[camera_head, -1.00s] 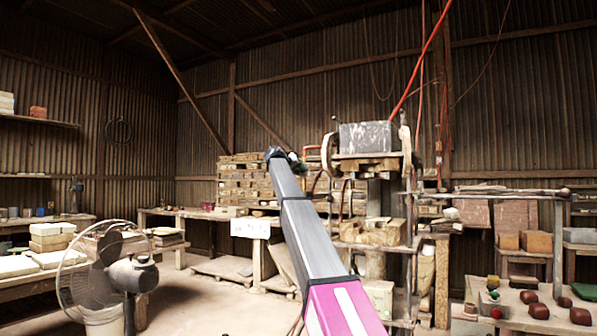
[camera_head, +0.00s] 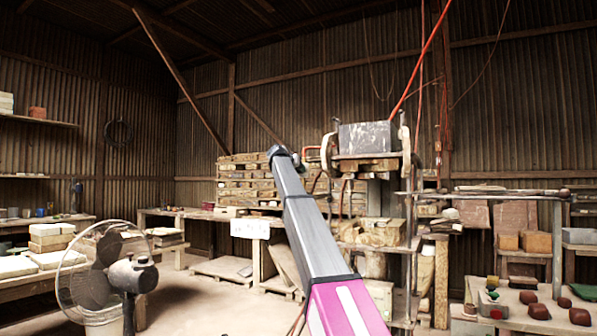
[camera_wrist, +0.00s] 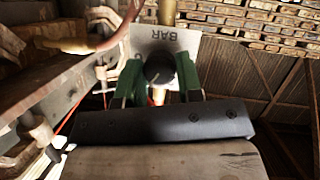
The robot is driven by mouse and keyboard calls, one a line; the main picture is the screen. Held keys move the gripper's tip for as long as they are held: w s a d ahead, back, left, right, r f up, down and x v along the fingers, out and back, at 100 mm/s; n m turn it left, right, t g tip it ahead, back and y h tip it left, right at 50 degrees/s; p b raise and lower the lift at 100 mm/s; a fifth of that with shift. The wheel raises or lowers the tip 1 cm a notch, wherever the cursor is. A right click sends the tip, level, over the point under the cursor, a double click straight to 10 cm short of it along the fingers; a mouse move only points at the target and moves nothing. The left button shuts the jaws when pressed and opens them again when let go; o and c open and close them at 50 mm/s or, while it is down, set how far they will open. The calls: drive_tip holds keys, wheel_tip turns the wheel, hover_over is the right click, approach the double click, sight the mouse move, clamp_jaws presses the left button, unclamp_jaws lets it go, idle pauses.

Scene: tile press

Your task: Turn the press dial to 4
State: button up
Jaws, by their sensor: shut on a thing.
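The press dial (camera_wrist: 159,69) is a dark round knob in the wrist view, in front of a pale plate (camera_wrist: 178,45) with the upside-down letters "BAR". My gripper (camera_wrist: 158,78) has green fingers, one on each side of the knob, and is shut on it. The number the dial points to cannot be read. In the head view the press (camera_head: 366,138) stands right of centre with a grey block on top. My arm reaches up to its left side there, and the dial and fingertips cannot be made out.
A metal frame part of the press (camera_wrist: 40,75) runs close along the left of the wrist view. Stacked wooden slats (camera_head: 245,182) stand behind. A fan (camera_head: 105,270) is at front left, and a table with dark red lumps (camera_head: 525,318) is at front right.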

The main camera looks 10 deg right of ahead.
drive_tip(key=o, duration=0.9)
drive_tip(key=v, duration=1)
drive_tip(key=shift+s+a, duration=0.25)
drive_tip(key=shift+s, duration=0.1)
